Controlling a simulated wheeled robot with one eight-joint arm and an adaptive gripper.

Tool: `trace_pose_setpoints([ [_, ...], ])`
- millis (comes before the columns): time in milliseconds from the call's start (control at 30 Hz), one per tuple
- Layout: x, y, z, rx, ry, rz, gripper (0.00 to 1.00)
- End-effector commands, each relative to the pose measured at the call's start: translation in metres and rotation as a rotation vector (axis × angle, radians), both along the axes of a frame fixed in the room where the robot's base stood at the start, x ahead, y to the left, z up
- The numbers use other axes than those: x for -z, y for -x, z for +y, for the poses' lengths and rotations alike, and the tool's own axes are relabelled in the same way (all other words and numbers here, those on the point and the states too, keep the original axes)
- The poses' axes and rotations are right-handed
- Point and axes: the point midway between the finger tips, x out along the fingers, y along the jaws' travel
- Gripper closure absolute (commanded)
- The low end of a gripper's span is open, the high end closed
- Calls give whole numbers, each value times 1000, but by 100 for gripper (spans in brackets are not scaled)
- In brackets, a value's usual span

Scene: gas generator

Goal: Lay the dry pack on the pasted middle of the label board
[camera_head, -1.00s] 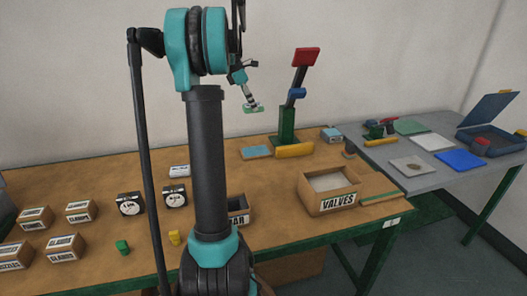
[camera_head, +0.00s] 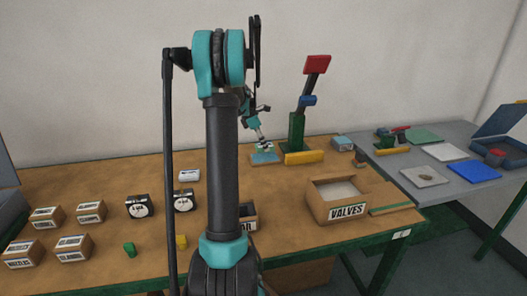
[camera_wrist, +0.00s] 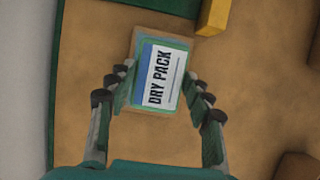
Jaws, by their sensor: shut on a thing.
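The dry pack (camera_wrist: 162,78) is a flat piece with a white label, a blue stripe and a green edge. My gripper (camera_wrist: 158,82) is shut on it, a finger at each side. The label board (camera_wrist: 179,40) shows around the pack in the wrist view as a lighter tan rim; its middle is hidden under the pack. In the head view the board's blue face (camera_head: 265,160) shows, with my gripper (camera_head: 263,145) low over it. I cannot tell whether the pack touches the board.
A yellow-fronted clamp stand (camera_head: 304,157) with a red-topped lever is just right of the board; its yellow bar shows in the wrist view (camera_wrist: 212,17). The VALVES box (camera_head: 347,212) stands at the front right. Small labelled boxes and two gauges (camera_head: 138,206) are at left.

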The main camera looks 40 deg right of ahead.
Motion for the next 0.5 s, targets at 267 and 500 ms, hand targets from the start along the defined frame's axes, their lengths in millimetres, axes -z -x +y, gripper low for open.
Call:
trace_pose_setpoints([
  [267,30,0,0,0,0,0,78],
  [500,39,0,0,0,0,0,78],
])
